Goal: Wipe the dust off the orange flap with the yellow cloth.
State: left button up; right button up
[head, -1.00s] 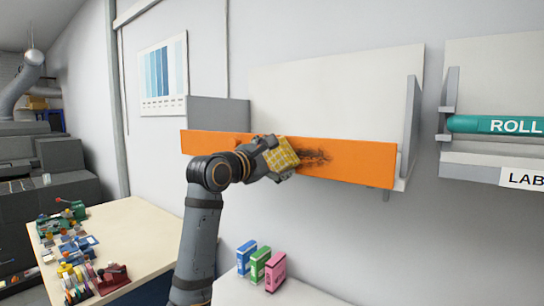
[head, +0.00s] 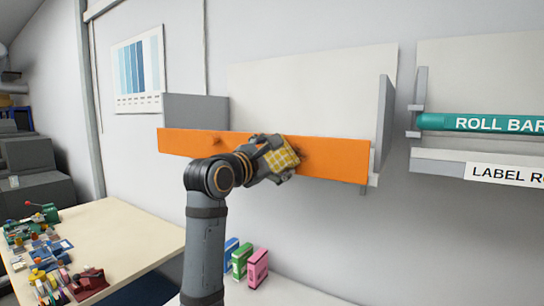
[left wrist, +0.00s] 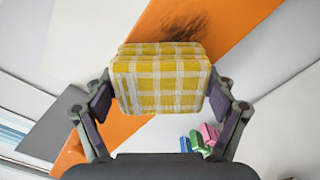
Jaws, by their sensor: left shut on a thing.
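The orange flap (head: 335,161) runs across the front of a wall-mounted shelf bay, its face toward me. My left gripper (head: 270,155) is shut on the yellow checked cloth (head: 286,154), held as a folded pad against or very near the flap, right of its middle. In the left wrist view the cloth (left wrist: 160,82) sits between both fingers. A dark dust smear (left wrist: 185,22) shows on the flap just beyond the cloth there. In the head view only a little dust shows at the cloth's right edge; the cloth may hide more. My right gripper is out of view.
Blue, green and pink boxes (head: 258,268) stand on a white surface below. A table (head: 130,235) with small tools is at the left. A teal roll bar (head: 480,123) is on the right shelf.

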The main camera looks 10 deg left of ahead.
aim_at(287, 160)
pick_arm(q)
jog(key=shift+s+d, duration=0.25)
jog(key=shift+d, duration=0.4)
jog(key=shift+s+d, duration=0.2)
jog(key=shift+d, duration=0.45)
jog(key=shift+s+d, duration=0.25)
jog(key=shift+d, duration=0.35)
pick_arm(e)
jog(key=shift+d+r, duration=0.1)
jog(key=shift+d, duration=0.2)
